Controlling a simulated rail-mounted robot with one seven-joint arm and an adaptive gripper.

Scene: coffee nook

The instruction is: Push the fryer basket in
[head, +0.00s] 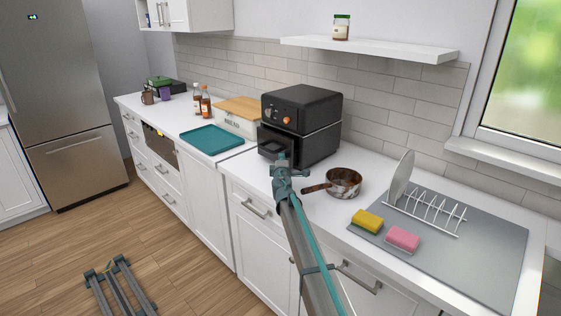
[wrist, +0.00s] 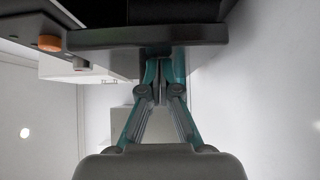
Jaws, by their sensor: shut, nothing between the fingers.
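The dark basket handle (wrist: 110,38) runs across the top of the wrist view. My gripper (head: 282,160) is at the basket front in the head view and hides part of it. In the wrist view my gripper's fingertips (wrist: 161,72) are together and empty, at the handle; I cannot tell whether they touch it.
A copper pan (head: 344,181) stands to the right, its handle pointing towards my arm. A bread box (head: 233,123) and a teal tray (head: 211,139) are to the left. Sponges (head: 367,221) and a dish rack (head: 428,212) sit further right. The counter's front edge runs below my arm.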

